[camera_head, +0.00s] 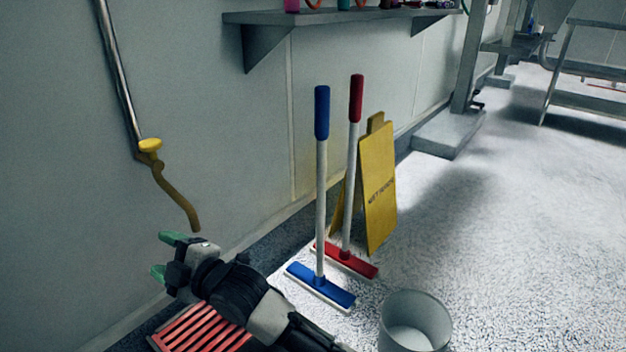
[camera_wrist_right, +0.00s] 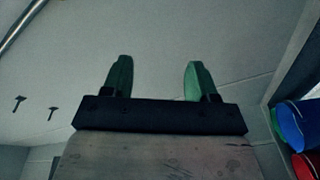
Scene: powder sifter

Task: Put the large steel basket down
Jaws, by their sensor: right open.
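My right gripper (camera_head: 166,256) is at the lower left in the head view, close to the wall and above a red slatted grate. Its green fingertips are apart, with nothing between them. The right wrist view also shows this gripper (camera_wrist_right: 158,80) open and empty, with bare wall beyond the fingers. I see no large steel basket in either view. My left gripper is not in view.
A grey bucket (camera_head: 414,322) stands on the floor at the lower right. A blue squeegee (camera_head: 321,200), a red squeegee (camera_head: 349,190) and a yellow wet-floor sign (camera_head: 378,185) stand by the wall. A red grate (camera_head: 200,330) lies below my arm.

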